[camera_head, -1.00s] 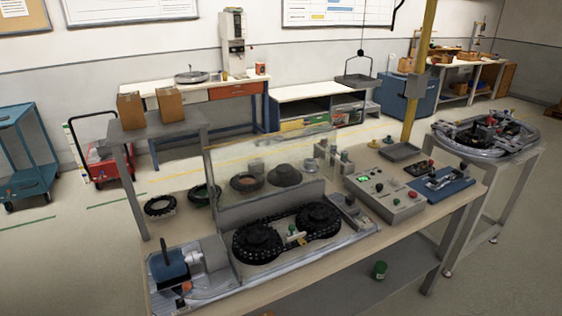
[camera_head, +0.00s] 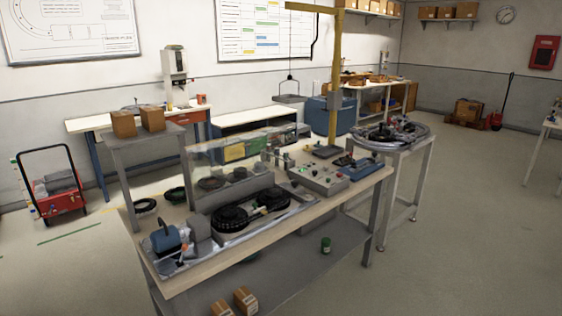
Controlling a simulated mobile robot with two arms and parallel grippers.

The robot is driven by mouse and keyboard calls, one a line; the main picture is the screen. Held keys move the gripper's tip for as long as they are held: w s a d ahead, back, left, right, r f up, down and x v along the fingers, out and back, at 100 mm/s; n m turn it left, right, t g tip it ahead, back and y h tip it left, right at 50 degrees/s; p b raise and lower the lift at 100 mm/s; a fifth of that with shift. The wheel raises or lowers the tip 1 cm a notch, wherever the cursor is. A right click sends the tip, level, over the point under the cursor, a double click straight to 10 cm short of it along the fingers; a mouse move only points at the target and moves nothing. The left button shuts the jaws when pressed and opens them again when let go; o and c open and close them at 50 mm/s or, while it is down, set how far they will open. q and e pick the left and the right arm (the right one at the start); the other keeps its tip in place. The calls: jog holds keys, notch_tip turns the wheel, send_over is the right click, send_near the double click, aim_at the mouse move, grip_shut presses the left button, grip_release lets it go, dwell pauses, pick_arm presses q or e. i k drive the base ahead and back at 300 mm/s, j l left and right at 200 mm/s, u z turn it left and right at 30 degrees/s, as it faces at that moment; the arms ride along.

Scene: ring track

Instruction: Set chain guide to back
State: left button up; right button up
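A chain drive with two black toothed wheels, a left wheel (camera_head: 230,218) and a right wheel (camera_head: 272,199), lies in a metal tray on the workbench (camera_head: 283,230). A small light-coloured part (camera_head: 259,209) stands between the wheels; it may be the chain guide, but it is too small to tell its setting. A clear shield (camera_head: 233,152) rises behind the wheels. A blue motor (camera_head: 165,238) sits at the tray's left end. A grey control box (camera_head: 319,179) with buttons stands right of the tray. Neither of my grippers is in view.
A ring-shaped track (camera_head: 393,135) sits on a separate stand at the right. Two cardboard boxes (camera_head: 137,120) stand on a raised shelf at the left. A green cup (camera_head: 326,244) and more boxes are on the lower shelf. The floor (camera_head: 455,235) is clear at the right and front.

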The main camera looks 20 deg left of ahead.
aim_at(255, 205)
jog(key=j+z, duration=0.45)
jog(key=i+j+z, duration=0.1)
jog(key=j+z, duration=0.2)
jog(key=z, duration=0.15)
jog(key=j+z, duration=0.45)
jog(key=k+j, duration=0.15)
jog(key=j, duration=0.5)
jog(key=k+j, duration=0.15)
jog(key=j, duration=0.45)
jog(key=k+j, duration=0.15)
jog(key=j, duration=0.5)
jog(key=k+j, duration=0.15)
jog(key=j, duration=0.5)
jog(key=k+j, duration=0.15)
jog(key=j, duration=0.5)
jog(key=k+j, duration=0.15)
jog(key=j, duration=0.45)
jog(key=k+j, duration=0.15)
jog(key=j, duration=0.5)
jog(key=k+j, duration=0.15)
jog(key=j, duration=0.5)
